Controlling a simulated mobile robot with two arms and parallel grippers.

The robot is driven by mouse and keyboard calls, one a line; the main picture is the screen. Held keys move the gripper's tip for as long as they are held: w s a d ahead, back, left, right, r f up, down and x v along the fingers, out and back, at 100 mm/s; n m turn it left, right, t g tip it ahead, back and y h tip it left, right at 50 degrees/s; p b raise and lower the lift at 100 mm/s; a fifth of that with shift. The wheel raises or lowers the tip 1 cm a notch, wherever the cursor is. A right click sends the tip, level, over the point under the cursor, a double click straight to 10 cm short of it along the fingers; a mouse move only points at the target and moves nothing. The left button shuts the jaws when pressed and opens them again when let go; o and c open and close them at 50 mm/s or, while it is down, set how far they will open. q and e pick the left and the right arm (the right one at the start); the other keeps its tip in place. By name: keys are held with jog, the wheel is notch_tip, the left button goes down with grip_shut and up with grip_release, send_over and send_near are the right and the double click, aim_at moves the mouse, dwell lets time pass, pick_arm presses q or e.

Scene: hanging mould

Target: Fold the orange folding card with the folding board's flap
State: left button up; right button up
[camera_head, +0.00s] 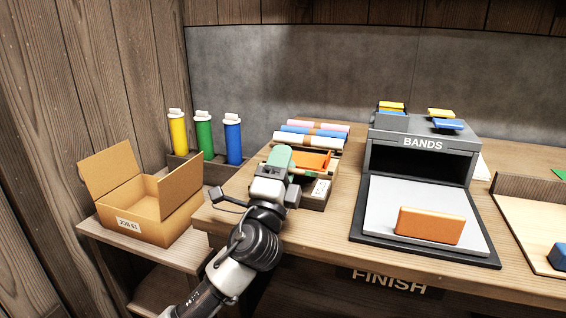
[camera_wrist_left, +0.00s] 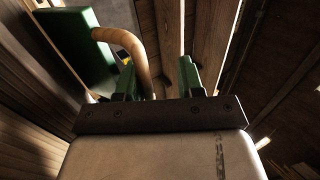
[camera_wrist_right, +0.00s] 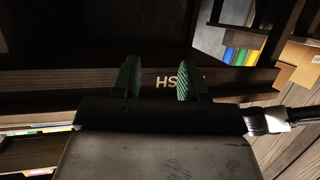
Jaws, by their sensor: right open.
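More orange shows in a small tray (camera_head: 318,193) further left. I cannot tell which is the folding card, nor make out a flap. My left gripper (camera_head: 279,160) is over the small tray's left side. In the left wrist view its green fingers (camera_wrist_left: 158,70) are apart, with a tan curved handle (camera_wrist_left: 138,50) on a green block (camera_wrist_left: 70,45) by the left finger. My right gripper (camera_wrist_right: 157,78) is open and empty, seen only in its wrist view.
The grey BANDS unit (camera_head: 425,145) stands behind the dark board. Rolled sheets (camera_head: 312,132) lie behind the small tray. An open carton (camera_head: 143,228) and several coloured bottles (camera_head: 204,138) are left. A wooden board (camera_head: 530,222) with a blue block (camera_head: 558,257) is right.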

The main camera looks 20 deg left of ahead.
pick_arm(q)
jog(key=v, duration=0.4)
jog(key=shift+d+f, duration=0.1)
jog(key=shift+f, duration=0.25)
jog(key=v, duration=0.5)
jog(key=shift+s+r+b, duration=0.2)
jog(key=shift+r+b, duration=0.05)
jog(key=shift+b, duration=0.15)
jog(key=shift+s+f, duration=0.35)
jog(key=shift+s, duration=0.3)
pick_arm(e)
jog(key=shift+w+a+r+t+y, duration=0.2)
jog(key=shift+w+r+t, duration=0.1)
jog(key=shift+r+t, duration=0.4)
jog(key=shift+w+a+r+t+y, duration=0.2)
jog(key=shift+w+r+t, duration=0.05)
jog(key=shift+r+t, duration=0.4)
pick_arm(q)
jog(key=shift+f, duration=0.1)
pick_arm(e)
jog(key=shift+s, duration=0.1)
